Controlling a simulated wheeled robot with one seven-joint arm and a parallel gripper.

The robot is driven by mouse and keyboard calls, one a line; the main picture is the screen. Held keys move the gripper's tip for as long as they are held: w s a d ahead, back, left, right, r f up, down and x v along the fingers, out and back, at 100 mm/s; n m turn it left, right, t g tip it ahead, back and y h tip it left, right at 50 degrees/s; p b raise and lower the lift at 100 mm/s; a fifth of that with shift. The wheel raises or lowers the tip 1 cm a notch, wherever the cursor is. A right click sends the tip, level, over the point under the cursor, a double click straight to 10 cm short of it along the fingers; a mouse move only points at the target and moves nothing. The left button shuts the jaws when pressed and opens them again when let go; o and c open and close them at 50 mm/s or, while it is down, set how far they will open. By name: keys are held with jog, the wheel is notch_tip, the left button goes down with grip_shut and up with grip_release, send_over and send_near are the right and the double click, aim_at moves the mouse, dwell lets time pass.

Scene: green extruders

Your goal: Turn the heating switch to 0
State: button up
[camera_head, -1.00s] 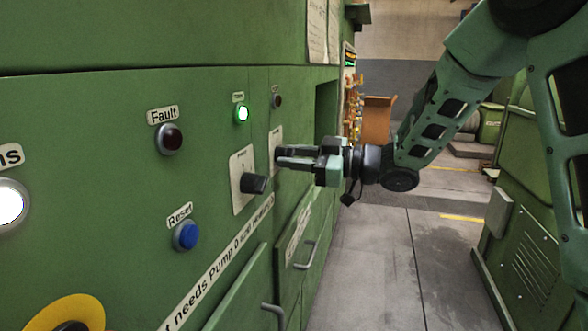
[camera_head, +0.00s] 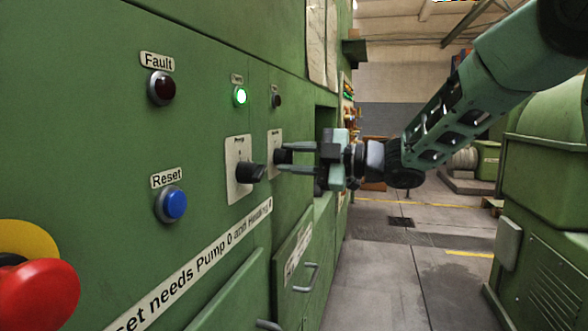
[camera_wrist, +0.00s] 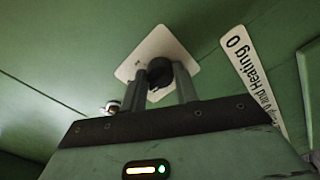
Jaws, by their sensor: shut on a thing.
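The heating switch (camera_head: 283,157) is a black knob on a pale plate on the green panel, the farther of two such switches. My gripper (camera_head: 286,158) reaches it from the right, with one finger above the knob and one below. In the wrist view the knob (camera_wrist: 159,70) sits between the two fingertips (camera_wrist: 160,78), in front of its tilted plate (camera_wrist: 153,43). The gripper is shut on the knob. The fingers partly hide the plate, and I cannot read the knob's setting.
The pump switch (camera_head: 250,172) is just left of my gripper. A lit green lamp (camera_head: 240,96), a dark lamp (camera_head: 277,101), a blue Reset button (camera_head: 171,204) and a red mushroom button (camera_head: 38,293) stick out. Drawer handles (camera_head: 307,278) are below. The floor aisle (camera_head: 385,270) is open.

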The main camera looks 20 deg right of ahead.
dwell(0.3)
jog(key=o, duration=1)
jog(key=shift+c, duration=0.2)
jog(key=v, duration=1.7)
jog(key=shift+s+d, duration=0.15)
